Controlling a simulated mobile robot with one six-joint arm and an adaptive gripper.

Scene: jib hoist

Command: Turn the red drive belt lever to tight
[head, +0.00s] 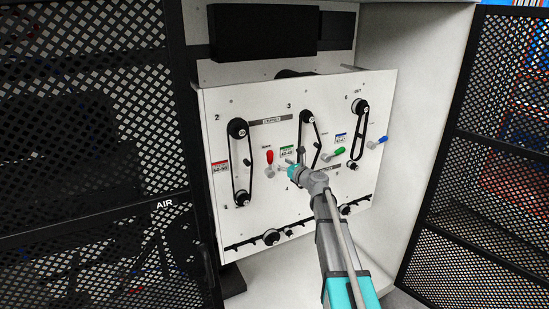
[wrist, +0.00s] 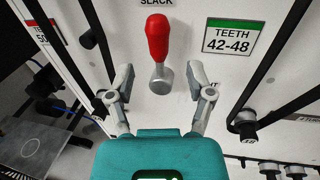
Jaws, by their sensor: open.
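The red lever (head: 269,157) stands upright on the white panel, between the left and middle belts. In the wrist view the red handle (wrist: 158,36) points up toward a label reading SLACK, above its rounded grey metal base (wrist: 161,80). My gripper (head: 284,167) is just right of the lever in the head view. In the wrist view my gripper (wrist: 162,73) is open, with one finger on each side of the lever's grey base. Gaps show between fingers and lever; depth is hard to judge. No tight label is readable.
The left belt (head: 241,165), middle belt (head: 309,140) and right belt (head: 357,130) run over pulleys on the panel. A green lever (head: 338,151) and a blue lever (head: 378,143) are to the right. Black mesh doors (head: 90,120) stand open on both sides.

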